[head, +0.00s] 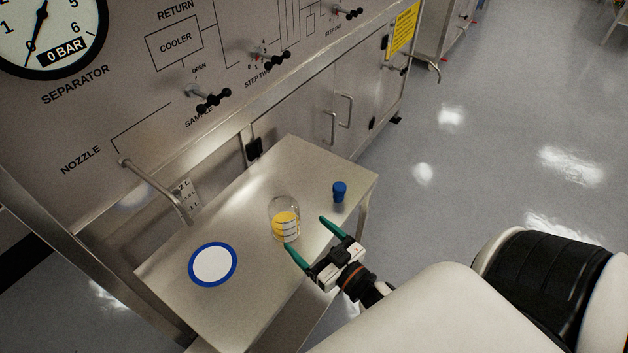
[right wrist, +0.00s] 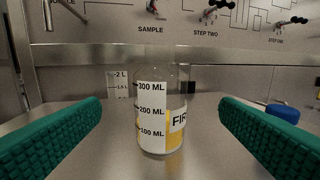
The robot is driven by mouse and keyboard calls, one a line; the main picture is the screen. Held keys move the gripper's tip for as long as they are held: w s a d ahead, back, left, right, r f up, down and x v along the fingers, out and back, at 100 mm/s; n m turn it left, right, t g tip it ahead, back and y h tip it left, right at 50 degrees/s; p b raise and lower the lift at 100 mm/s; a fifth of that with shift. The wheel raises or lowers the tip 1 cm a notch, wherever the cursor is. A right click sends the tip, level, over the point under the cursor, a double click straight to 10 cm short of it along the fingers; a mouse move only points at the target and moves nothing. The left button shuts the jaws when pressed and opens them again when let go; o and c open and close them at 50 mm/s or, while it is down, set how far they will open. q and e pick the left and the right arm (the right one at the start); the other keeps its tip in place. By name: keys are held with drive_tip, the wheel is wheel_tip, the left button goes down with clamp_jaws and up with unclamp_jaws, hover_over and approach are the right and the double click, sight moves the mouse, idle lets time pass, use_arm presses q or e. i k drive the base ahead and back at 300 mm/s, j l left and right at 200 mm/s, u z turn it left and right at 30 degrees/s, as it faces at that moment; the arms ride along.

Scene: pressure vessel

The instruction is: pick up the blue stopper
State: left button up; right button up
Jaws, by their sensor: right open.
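The blue stopper (head: 339,191) stands on the metal table near its right end. It also shows in the right wrist view (right wrist: 283,113), partly hidden behind the right-hand green finger. A clear glass bottle (head: 284,222) with yellow contents stands to the left of the stopper. In the right wrist view the bottle (right wrist: 158,110) is centred between the fingers, farther off, with volume marks on it. My right gripper (head: 310,237) is open and empty at the table's front edge, in front of the bottle and stopper. My left gripper is not in view.
A white disc with a blue rim (head: 213,264) lies on the left part of the table (head: 178,300). A nozzle pipe (head: 158,190) reaches over the table's back edge from the panel (head: 150,100). Bare table surrounds the stopper.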

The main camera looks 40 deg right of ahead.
sight(339, 187)
drive_tip(key=z, duration=1.3)
